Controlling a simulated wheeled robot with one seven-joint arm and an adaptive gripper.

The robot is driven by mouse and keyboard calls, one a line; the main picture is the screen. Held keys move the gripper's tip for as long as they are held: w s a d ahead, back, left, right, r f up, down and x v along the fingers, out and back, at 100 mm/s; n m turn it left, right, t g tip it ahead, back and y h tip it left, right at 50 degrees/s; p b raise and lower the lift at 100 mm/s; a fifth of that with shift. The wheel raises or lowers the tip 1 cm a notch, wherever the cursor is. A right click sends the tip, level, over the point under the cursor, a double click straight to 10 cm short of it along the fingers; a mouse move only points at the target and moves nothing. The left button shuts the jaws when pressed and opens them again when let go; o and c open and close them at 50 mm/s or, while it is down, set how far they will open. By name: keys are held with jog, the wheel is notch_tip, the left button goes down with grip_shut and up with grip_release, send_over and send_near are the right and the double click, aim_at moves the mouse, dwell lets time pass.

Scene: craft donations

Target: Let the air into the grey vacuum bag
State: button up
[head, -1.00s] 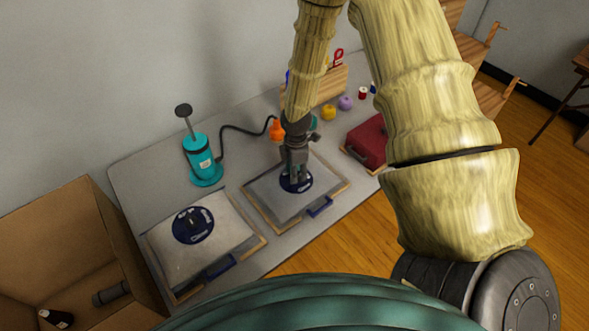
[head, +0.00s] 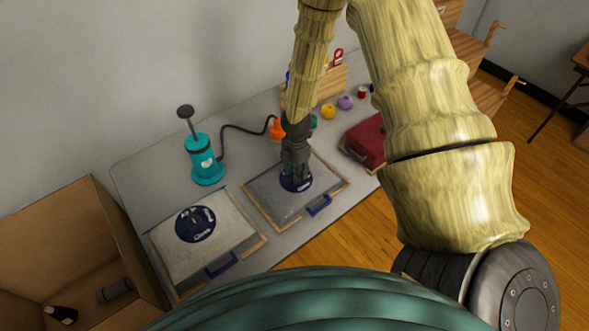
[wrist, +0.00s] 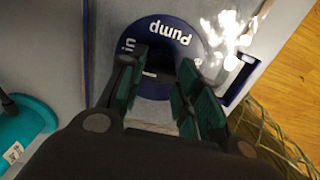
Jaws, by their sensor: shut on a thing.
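The grey bag (head: 265,199) lies in a wood-edged frame in the middle of the table, with a blue clip at its front edge. Its round dark blue valve dial (head: 306,186) is partly covered by my gripper (head: 295,178). In the wrist view the dial (wrist: 168,27) shows the words "Pump" and "in". My gripper (wrist: 167,92) points down over the dial's middle, its green-padded fingers closed on the valve's knob, which they mostly hide. A paler bag (head: 180,258) lies to the left; its dial (head: 195,225) reads "Air in" and "Close".
A teal hand pump (head: 204,160) stands behind the bags, its black hose running to an orange nozzle (head: 276,128). A red case (head: 367,140) and small yarn balls are to the right. An open cardboard box (head: 60,235) stands at the left.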

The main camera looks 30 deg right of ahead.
jog(key=o, duration=1)
jog(key=shift+o, duration=0.2)
notch_tip(320, 180, up, 12)
jog(key=shift+f, duration=0.1)
dwell(0.7)
